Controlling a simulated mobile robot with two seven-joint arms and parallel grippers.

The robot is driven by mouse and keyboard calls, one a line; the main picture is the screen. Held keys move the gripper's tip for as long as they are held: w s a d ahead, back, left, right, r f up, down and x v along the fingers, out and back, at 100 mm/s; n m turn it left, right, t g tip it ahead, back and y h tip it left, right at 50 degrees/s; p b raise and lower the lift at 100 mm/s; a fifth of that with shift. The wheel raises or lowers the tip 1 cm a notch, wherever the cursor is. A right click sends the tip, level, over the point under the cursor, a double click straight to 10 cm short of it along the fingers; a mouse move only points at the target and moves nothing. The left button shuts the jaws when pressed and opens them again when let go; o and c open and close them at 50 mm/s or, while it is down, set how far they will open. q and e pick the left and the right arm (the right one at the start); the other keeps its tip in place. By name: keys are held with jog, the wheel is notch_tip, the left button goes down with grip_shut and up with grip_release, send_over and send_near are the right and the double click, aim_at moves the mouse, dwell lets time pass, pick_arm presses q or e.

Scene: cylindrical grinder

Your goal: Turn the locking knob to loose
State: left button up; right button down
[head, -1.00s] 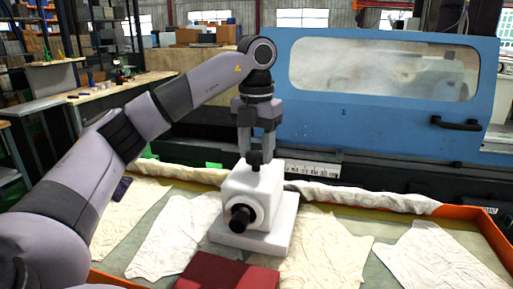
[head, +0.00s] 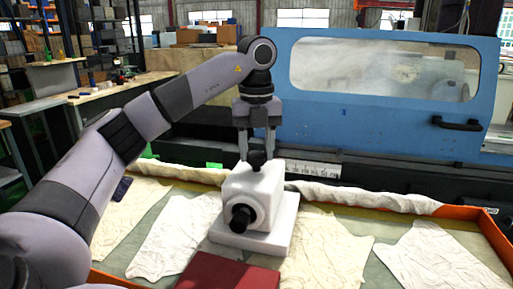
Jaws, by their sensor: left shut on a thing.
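A white block-shaped device (head: 262,193) stands on a white base plate (head: 281,236) on the cloth-covered work surface. A black locking knob (head: 256,159) sits on top of it, and a second black knob (head: 241,218) sticks out of its front face. My left gripper (head: 257,156) points straight down over the device and is shut on the top knob, its two grey fingers on either side. The contact behind the knob is hidden. My right gripper is not in view.
A dark red block (head: 228,272) lies just in front of the device. White cloths (head: 172,233) spread on both sides within an orange-rimmed tray (head: 492,238). The blue grinder door (head: 390,125) with a window and black handle (head: 455,124) stands behind.

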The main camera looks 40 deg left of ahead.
aim_at(256, 153)
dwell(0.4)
pick_arm(q)
jog(key=o, duration=1.1)
jog(key=shift+r, duration=0.1)
jog(key=shift+r, duration=3.5)
jog(key=shift+s, duration=0.1)
